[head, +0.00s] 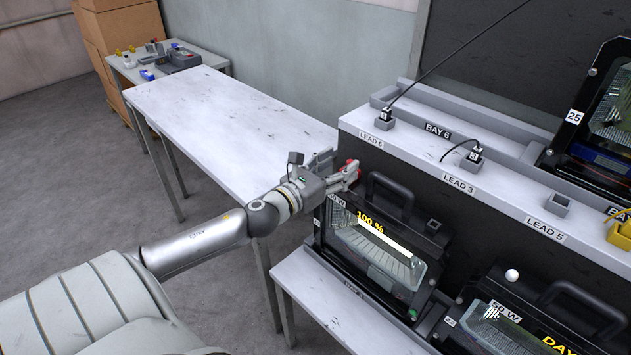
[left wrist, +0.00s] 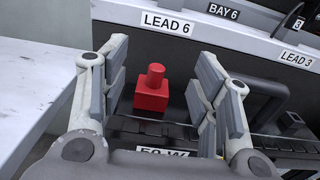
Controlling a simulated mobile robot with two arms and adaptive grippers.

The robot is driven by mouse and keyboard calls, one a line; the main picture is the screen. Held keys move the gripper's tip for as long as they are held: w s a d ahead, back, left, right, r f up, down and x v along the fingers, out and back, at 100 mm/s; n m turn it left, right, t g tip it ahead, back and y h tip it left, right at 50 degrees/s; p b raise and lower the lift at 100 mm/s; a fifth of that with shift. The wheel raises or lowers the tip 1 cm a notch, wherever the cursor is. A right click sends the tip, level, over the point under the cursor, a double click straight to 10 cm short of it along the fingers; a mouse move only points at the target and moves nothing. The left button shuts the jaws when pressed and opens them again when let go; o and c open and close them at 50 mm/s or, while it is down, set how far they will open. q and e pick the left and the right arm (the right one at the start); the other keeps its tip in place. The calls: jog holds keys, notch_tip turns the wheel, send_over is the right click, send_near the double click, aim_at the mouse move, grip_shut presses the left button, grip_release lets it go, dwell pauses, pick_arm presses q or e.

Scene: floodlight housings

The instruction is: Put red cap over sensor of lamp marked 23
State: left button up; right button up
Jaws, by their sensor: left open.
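A red cap (head: 352,163) with a square base and round knob shows at my left gripper's fingertips; it also shows in the left wrist view (left wrist: 151,96). It appears upright at the top edge of a black floodlight (head: 375,250) showing "100 %". My left gripper (head: 345,175) is open, with its fingers apart on either side of the cap in the left wrist view (left wrist: 163,78). No sensor shows under the cap, and I cannot tell whether the cap rests on the lamp. The number 23 is not readable. My right gripper is out of view.
A second floodlight (head: 495,325) with a white ball (head: 512,275) on top stands at lower right. A lamp marked 25 (head: 605,115) stands on the upper shelf. The shelf (head: 400,137) carries lead sockets behind the gripper. A long table (head: 220,115) to the left is bare.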

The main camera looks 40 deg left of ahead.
pick_arm(q)
jog(key=s, duration=0.7)
jog(key=shift+s+a+b, duration=0.2)
jog(key=shift+b, duration=0.25)
